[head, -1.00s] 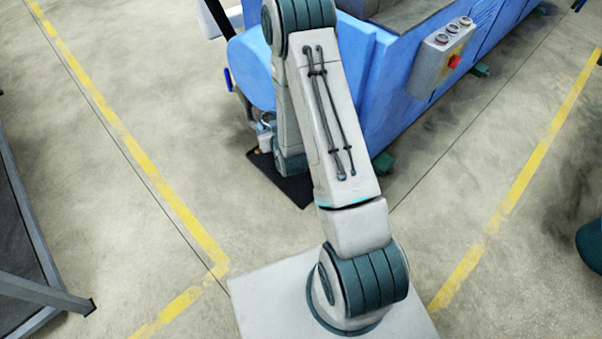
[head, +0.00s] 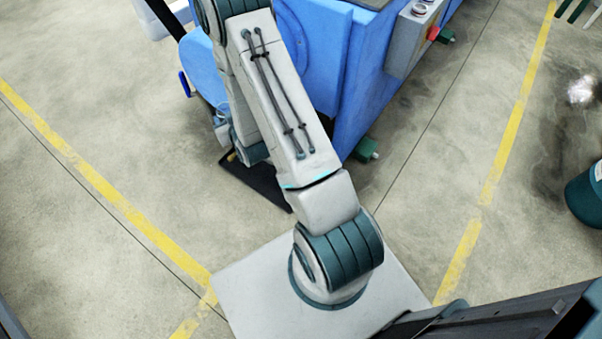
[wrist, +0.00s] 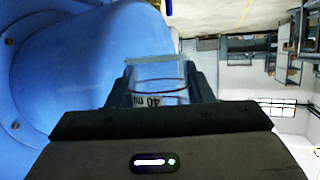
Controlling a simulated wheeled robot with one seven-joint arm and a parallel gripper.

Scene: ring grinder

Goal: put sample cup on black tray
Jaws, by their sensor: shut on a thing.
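The sample cup (wrist: 158,82) is clear, with a dark ring line and a "40 ml" mark. In the wrist view it sits between the two dark fingers of my gripper (wrist: 160,92), which is shut on it. A flat black tray or mat (head: 268,187) lies on the floor beside the blue machine, partly hidden by my arm. I cannot tell whether it is the task's black tray.
The blue machine (head: 372,95) stands behind my arm, with a grey control box (head: 410,42). It also fills the left of the wrist view (wrist: 60,60). A dark-framed structure (head: 490,318) is close at bottom right. A dark green round object (head: 585,198) stands at right. Floor at left is clear.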

